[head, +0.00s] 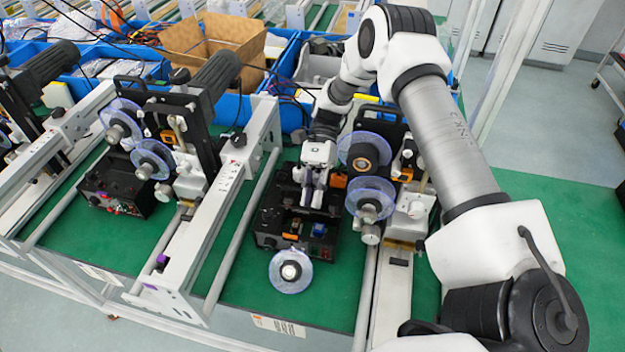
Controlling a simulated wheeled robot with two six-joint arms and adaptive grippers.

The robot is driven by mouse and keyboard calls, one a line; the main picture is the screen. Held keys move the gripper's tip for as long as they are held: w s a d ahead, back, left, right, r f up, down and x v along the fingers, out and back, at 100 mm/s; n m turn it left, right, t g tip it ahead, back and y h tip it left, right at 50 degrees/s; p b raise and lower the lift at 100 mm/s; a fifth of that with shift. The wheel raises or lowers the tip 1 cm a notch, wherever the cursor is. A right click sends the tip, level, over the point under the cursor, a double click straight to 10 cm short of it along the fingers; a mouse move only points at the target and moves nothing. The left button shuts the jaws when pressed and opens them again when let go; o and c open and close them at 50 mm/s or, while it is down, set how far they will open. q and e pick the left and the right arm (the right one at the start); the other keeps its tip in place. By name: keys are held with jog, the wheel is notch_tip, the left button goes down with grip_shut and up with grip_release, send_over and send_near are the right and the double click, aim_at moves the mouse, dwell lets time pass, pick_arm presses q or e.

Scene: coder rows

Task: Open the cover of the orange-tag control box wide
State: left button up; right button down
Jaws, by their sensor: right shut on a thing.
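The black control box (268,241) stands on the green mat between two rails, with a small orange mark and a blue part on its front half. A dark panel that looks like its cover (287,190) stands behind this front half, partly hidden by my right gripper. My right gripper (313,198) points down over the box and is shut on the edge of that cover. The fingertips and the exact cover angle are hard to make out. My left gripper is not in view.
A loose clear reel (291,271) lies in front of the box. A machine with clear reels (371,198) stands close on the right, and a grey-white rail (222,210) runs on the left. A second black box (112,188) stands farther left. Blue bins (287,62) line the back.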

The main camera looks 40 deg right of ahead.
jog(key=shift+f, duration=0.1)
jog(key=c, duration=1.1)
grip_release()
jog(key=shift+w+f, duration=0.1)
jog(key=shift+w, duration=0.15)
jog(key=shift+d, duration=0.1)
jog(key=shift+w+d+r, duration=0.2)
jog(key=shift+r, duration=0.15)
jog(key=v, duration=1.1)
jog(key=shift+w+f, duration=0.1)
jog(key=shift+d, duration=0.1)
